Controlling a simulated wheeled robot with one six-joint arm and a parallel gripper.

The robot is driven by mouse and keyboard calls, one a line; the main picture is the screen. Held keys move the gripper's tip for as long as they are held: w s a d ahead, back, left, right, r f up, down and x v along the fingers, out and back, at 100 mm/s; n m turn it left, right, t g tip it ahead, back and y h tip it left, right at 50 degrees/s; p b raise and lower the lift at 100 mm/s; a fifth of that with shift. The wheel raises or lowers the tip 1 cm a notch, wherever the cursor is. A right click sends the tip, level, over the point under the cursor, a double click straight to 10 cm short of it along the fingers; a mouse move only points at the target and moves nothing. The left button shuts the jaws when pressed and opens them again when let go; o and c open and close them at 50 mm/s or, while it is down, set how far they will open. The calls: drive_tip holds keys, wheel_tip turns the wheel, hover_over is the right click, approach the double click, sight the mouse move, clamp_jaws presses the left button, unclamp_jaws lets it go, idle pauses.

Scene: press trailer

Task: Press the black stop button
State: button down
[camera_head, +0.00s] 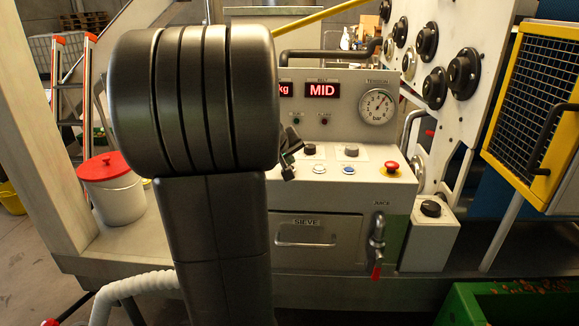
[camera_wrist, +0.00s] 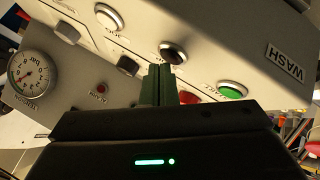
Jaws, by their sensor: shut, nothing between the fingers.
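The black button (camera_wrist: 173,52), round with a silver rim, is on the pale control panel in the wrist view. My gripper (camera_wrist: 163,68) is shut and empty, with its green-grey fingertips just short of the black button in the picture. I cannot tell whether they touch it. In the head view my gripper (camera_head: 288,170) shows at the panel's left part, partly behind my arm.
A red mushroom button (camera_head: 391,166) is at the panel's right, with a gauge (camera_head: 376,106) above.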

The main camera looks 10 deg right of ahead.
drive_tip(key=shift+r, duration=0.4)
drive_tip(key=shift+r, duration=0.1)
wheel_tip(320, 180, up, 5)
drive_tip(key=p, duration=0.4)
idle(0.6)
